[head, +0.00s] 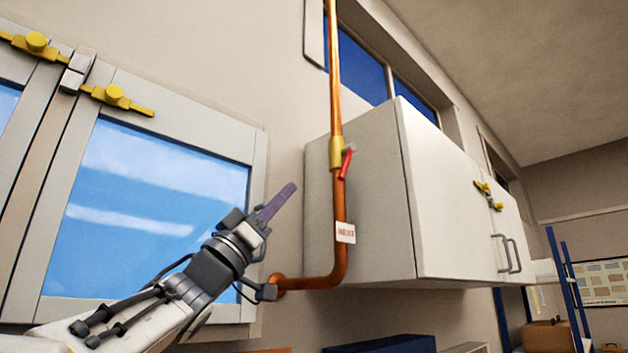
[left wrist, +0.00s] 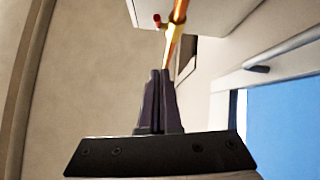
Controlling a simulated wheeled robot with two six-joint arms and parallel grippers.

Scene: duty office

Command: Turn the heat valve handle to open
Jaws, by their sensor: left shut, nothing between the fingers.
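The heat valve shows as a brass body (head: 337,152) on a vertical copper pipe (head: 340,205), with a red handle (head: 346,163) that slants down along the pipe's right side. A small tag reading HEAT (head: 345,232) sits on the pipe below it. My left gripper (head: 290,188) is shut and empty, to the left of the pipe and a little below the valve, apart from both. In the left wrist view the closed fingers (left wrist: 159,75) point towards the pipe, and the red handle end (left wrist: 157,19) shows above their tips. My right gripper is not in view.
A white wall cabinet (head: 457,190) with yellow latches stands right behind the pipe. A window (head: 160,200) with a grey frame and yellow latches is on the left, behind my left arm. The pipe bends left below the tag.

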